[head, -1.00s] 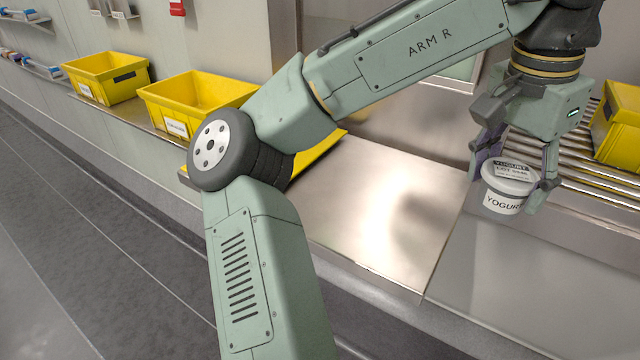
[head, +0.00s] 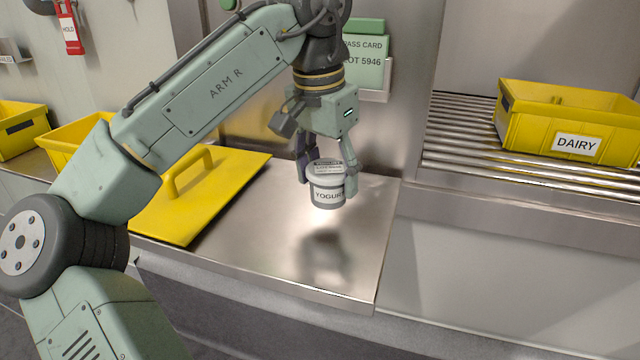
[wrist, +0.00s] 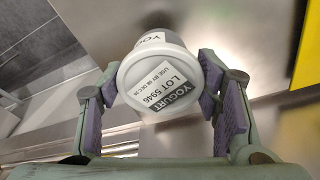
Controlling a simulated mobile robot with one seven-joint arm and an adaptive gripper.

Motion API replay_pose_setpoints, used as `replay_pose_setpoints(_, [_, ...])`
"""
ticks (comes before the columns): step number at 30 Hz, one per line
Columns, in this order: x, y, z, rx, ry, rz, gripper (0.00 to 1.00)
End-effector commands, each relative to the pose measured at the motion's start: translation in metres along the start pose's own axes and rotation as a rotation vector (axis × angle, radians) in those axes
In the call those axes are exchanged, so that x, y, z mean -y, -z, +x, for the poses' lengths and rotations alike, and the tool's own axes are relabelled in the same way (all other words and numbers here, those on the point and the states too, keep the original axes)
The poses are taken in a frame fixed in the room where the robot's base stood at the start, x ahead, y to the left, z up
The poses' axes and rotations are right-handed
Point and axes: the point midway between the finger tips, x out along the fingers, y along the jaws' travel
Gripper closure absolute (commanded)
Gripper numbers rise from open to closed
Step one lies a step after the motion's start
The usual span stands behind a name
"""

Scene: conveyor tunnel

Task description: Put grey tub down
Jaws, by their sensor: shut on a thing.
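The grey tub (head: 327,190) has a "YOGURT" label on its side and on its lid. My gripper (head: 328,178) is shut on it, with one finger on each side. The tub is upright and looks held above the bare steel counter (head: 255,245), with a dark reflection below it. In the wrist view the tub (wrist: 158,82) sits between the purple finger pads, and its lid label reads "YOGURT LOT 5946". A use-by line also shows there. The tub's underside is hidden.
A yellow lid with a handle (head: 190,195) lies left of the tub. A yellow bin marked "DAIRY" (head: 520,135) stands on rollers (head: 470,150) at right. A green card reading "LOT 5946" (head: 365,65) is behind. The counter's front middle is clear.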

Motion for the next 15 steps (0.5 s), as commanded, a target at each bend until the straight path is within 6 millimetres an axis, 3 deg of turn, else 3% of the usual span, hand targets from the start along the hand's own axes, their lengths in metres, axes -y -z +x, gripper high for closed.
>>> replay_pose_setpoints(5, [0.020, -0.002, 0.001, 0.000, 0.001, -0.006, 0.92])
replay_pose_setpoints(9, [0.017, -0.006, 0.026, 0.003, 0.003, -0.001, 0.92])
replay_pose_setpoints(15, [0.016, -0.006, 0.037, 0.000, 0.001, 0.001, 0.92])
